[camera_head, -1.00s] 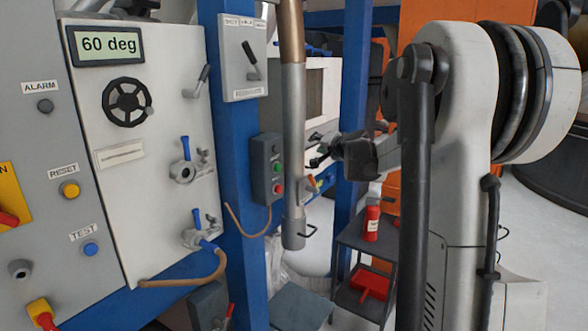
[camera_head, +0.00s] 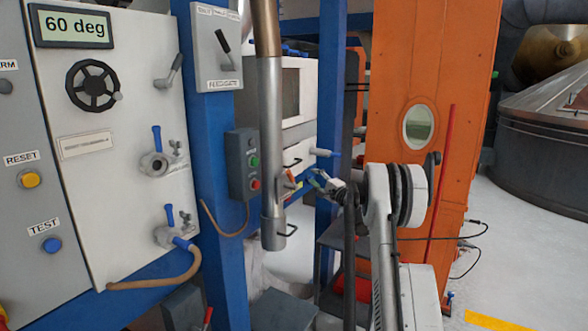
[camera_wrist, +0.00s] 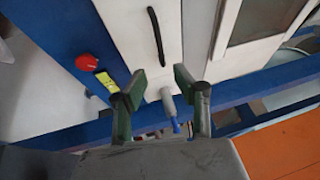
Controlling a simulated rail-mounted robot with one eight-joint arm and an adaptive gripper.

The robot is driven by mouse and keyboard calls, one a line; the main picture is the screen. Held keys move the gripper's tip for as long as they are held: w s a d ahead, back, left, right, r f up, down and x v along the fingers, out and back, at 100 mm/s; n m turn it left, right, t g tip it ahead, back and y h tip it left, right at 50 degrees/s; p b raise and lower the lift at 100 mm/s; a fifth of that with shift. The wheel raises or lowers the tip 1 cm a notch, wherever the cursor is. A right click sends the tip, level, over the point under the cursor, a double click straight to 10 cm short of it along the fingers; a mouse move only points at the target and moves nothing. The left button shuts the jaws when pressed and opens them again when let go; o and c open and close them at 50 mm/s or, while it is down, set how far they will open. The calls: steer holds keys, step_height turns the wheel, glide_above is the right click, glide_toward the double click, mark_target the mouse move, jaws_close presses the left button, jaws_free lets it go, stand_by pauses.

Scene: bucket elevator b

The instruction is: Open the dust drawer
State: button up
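In the wrist view, a white panel with a curved black handle (camera_wrist: 157,36) lies beyond my gripper (camera_wrist: 160,82). It looks like the drawer front, but I can read no label. My gripper's two green-grey fingers are apart with nothing held between them. A grey rod with a blue tip (camera_wrist: 170,108) shows in the gap, apparently beyond the fingers. In the head view, the white cabinet (camera_head: 308,125) stands behind the grey pipe, with a small dark handle (camera_head: 292,163) low on its front. My gripper (camera_head: 318,180) is small there, near the cabinet's lower right side.
A blue post (camera_head: 327,150) stands close to my gripper. A grey vertical pipe (camera_head: 271,145) and a button box (camera_head: 242,165) stand left. An orange tower (camera_head: 455,110) is behind my arm. In the wrist view, a red knob (camera_wrist: 87,62) and blue beam (camera_wrist: 255,88) are near the fingers.

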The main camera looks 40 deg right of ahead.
mark_target(295, 164)
steer(key=w, duration=0.4)
steer(key=w+r, duration=0.1)
steer(key=w, duration=0.4)
steer(key=w+r, duration=0.1)
steer(key=w, duration=0.3)
steer(key=shift+w+d+r+b, duration=0.1)
steer(key=shift+w+d+b, duration=0.2)
steer(key=shift+b, duration=0.1)
jaws_close()
